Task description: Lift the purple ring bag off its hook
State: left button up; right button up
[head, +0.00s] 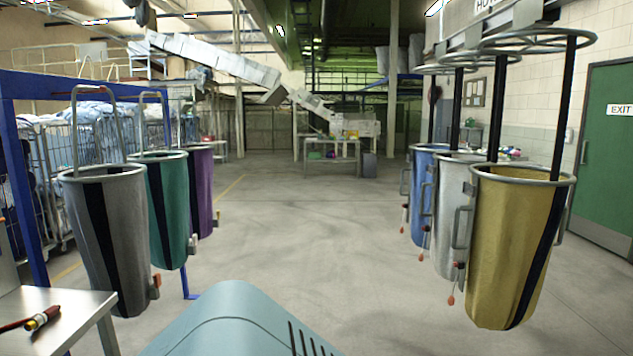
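The purple ring bag (203,190) hangs upright at the left, the farthest of a row of three bags. It has a metal ring round its mouth, a dark vertical band and a small orange-tipped fitting low on its right side. The green bag (168,210) in front covers part of its left side. I cannot make out its hook clearly. Neither of my grippers is in view.
A grey bag (108,235) hangs nearest on the left, by the blue frame (18,175). A metal table (75,308) is at lower left. Yellow (510,250), whitish (450,215) and blue (428,190) bags hang at right. The middle floor (300,235) is clear.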

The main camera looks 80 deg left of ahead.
aim_at(203, 223)
jog(key=j+u, duration=0.2)
jog(key=u, duration=1.25)
jog(key=i+j+u, duration=0.15)
jog(key=u, duration=0.25)
jog(key=i+j+u, duration=0.2)
jog(key=u, duration=0.2)
jog(key=i+j+u, duration=0.1)
jog(key=u, duration=0.3)
jog(key=i+u, duration=0.45)
jog(key=i+l+u, duration=0.2)
jog(key=i+u, duration=0.25)
jog(key=i, duration=0.2)
jog(key=i+l, duration=0.25)
jog(key=i, duration=0.25)
jog(key=i+l, duration=0.3)
jog(key=i, duration=0.25)
jog(key=i+l+u, duration=0.1)
jog(key=i+l, duration=0.15)
jog(key=i, duration=0.25)
jog(key=i+l+z, duration=0.4)
jog(key=i, duration=0.4)
jog(key=i+z, duration=0.4)
jog(key=i, duration=0.4)
jog(key=i+u, duration=0.1)
jog(key=i, duration=0.35)
jog(key=i+l+u, duration=0.15)
jog(key=i, duration=0.25)
jog(key=i+l+u, duration=0.1)
jog(key=i, duration=0.35)
